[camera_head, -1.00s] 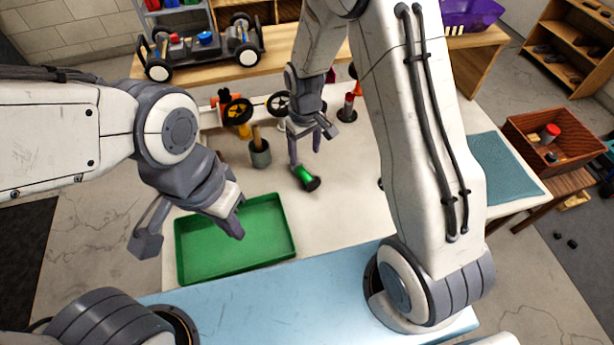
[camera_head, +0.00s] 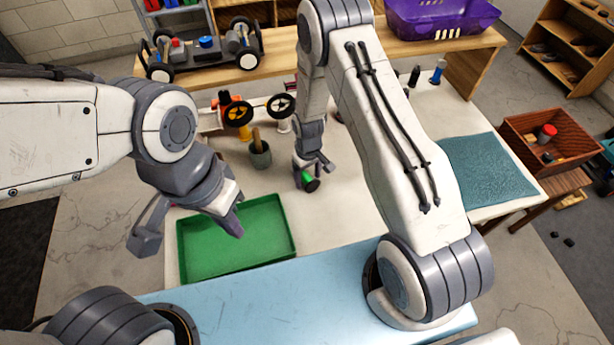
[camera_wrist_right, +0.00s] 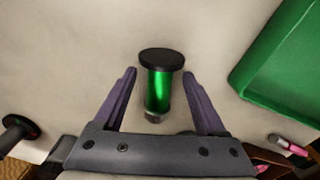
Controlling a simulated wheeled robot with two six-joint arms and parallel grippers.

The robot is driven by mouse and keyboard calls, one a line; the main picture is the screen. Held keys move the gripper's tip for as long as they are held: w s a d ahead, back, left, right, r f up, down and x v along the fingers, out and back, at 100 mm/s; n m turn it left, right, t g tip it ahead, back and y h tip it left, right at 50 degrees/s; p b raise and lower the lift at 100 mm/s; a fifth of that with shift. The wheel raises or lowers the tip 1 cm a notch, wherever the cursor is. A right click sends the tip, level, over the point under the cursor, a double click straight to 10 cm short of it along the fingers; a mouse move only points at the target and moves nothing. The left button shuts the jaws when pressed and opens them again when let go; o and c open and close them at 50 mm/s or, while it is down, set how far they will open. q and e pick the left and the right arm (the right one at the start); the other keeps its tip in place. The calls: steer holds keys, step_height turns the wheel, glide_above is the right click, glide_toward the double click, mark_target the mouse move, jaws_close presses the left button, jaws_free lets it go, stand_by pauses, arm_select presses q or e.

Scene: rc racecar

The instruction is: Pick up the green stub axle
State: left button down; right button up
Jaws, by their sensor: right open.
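The green stub axle (camera_head: 309,182) lies on the pale table, right of the green tray. In the right wrist view the green stub axle (camera_wrist_right: 158,85) has a shiny green body and a wide black disc at its far end. My right gripper (camera_head: 308,178) is low over it and partly hides it. In the right wrist view my right gripper (camera_wrist_right: 159,80) is open, with one finger on each side of the axle and a gap on both sides. My left gripper (camera_head: 190,236) is open and empty above the left part of the green tray.
The empty green tray (camera_head: 182,245) is at the front left of the table. A racecar chassis (camera_head: 205,52) is on the back shelf. A teal mat (camera_head: 488,168) lies at the right.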

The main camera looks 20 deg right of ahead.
steer(key=shift+f, duration=0.25)
jaws_close()
steer(key=shift+r, duration=0.15)
